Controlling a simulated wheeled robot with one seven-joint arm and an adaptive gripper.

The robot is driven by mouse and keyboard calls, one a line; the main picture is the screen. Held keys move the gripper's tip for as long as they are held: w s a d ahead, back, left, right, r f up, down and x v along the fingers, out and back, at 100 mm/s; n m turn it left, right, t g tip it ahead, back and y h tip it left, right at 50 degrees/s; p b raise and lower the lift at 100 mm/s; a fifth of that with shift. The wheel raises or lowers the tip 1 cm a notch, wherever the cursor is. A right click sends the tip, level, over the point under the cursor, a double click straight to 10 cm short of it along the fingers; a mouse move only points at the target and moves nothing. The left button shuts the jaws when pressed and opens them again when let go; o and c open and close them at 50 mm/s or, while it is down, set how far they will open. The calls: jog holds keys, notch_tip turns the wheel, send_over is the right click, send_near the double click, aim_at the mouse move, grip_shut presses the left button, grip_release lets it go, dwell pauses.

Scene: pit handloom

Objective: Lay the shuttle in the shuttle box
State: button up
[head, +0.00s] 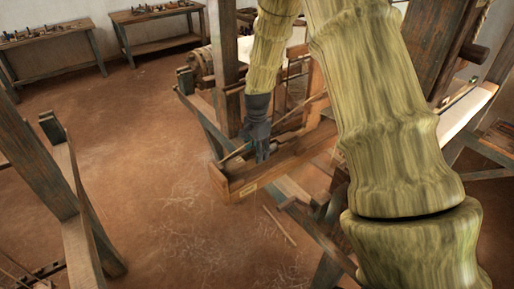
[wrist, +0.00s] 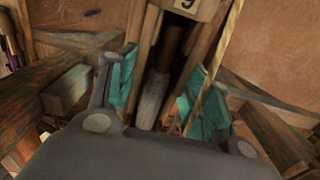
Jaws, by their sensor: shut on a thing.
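My gripper (head: 262,150), dark grey, points down at the near left end of the wooden shuttle box (head: 285,163) in the head view. In the wrist view its teal finger pads (wrist: 162,90) stand either side of the shuttle, shut on it. The gripper hides most of the shuttle in the head view. I cannot tell whether the shuttle touches the box floor.
Loom posts and beams stand around the box; one upright post (head: 223,70) rises just behind my gripper. A thin stick (head: 279,225) lies in front on the earth floor. Benches (head: 48,45) with small tools stand at the back left.

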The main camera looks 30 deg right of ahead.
jog(key=shift+f+b, duration=0.5)
jog(key=shift+f, duration=1)
jog(key=o, duration=1.3)
jog(key=shift+r+p, duration=0.9)
jog(key=shift+r, duration=0.6)
jog(key=shift+s+r, duration=0.1)
jog(key=shift+r, duration=2.4)
jog(key=shift+f, duration=0.1)
